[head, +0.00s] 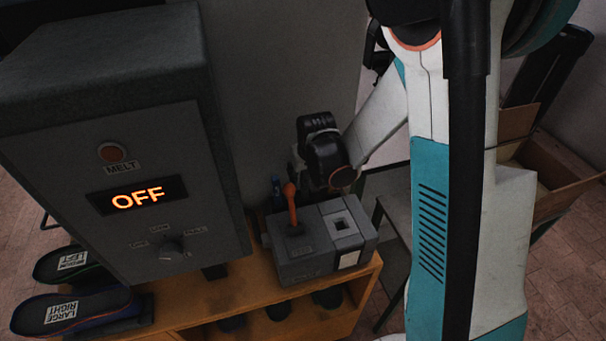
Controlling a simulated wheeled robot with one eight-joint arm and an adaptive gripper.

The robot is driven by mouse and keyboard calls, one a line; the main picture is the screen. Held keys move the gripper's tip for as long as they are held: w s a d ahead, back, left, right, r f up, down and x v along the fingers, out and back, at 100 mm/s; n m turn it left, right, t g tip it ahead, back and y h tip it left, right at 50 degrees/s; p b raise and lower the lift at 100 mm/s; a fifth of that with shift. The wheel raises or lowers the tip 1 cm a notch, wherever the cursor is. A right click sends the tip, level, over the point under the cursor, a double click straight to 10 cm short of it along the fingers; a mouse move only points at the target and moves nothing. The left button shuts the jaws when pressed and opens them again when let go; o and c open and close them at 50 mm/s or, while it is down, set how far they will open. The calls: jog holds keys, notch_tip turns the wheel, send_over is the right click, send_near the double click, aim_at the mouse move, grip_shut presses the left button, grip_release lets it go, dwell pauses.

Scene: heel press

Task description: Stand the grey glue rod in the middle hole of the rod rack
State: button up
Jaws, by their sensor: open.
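My gripper (325,155) is a dark shape over the back of the wooden bench, behind a grey box. Its fingers are mostly hidden, and I see nothing held in it. I cannot make out the grey glue rod. I cannot clearly make out the rod rack or its middle hole either. A small blue upright thing (277,187) shows behind the grey box, left of my gripper. I cannot tell what it stands in.
The grey box (310,263) carries an orange lever (291,205) and a square-holed block (340,225). A large grey machine (130,160) reading OFF stands left. A cardboard box (560,190) is right.

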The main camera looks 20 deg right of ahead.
jog(key=v, duration=1.1)
jog(key=shift+r, duration=0.2)
jog(key=shift+s, duration=0.15)
dwell(0.6)
jog(key=s+f+t+b, duration=0.2)
jog(key=s+b, duration=1)
jog(key=s, duration=0.8)
jog(key=shift+f+t+b, duration=0.2)
jog(key=shift+t+b, duration=0.1)
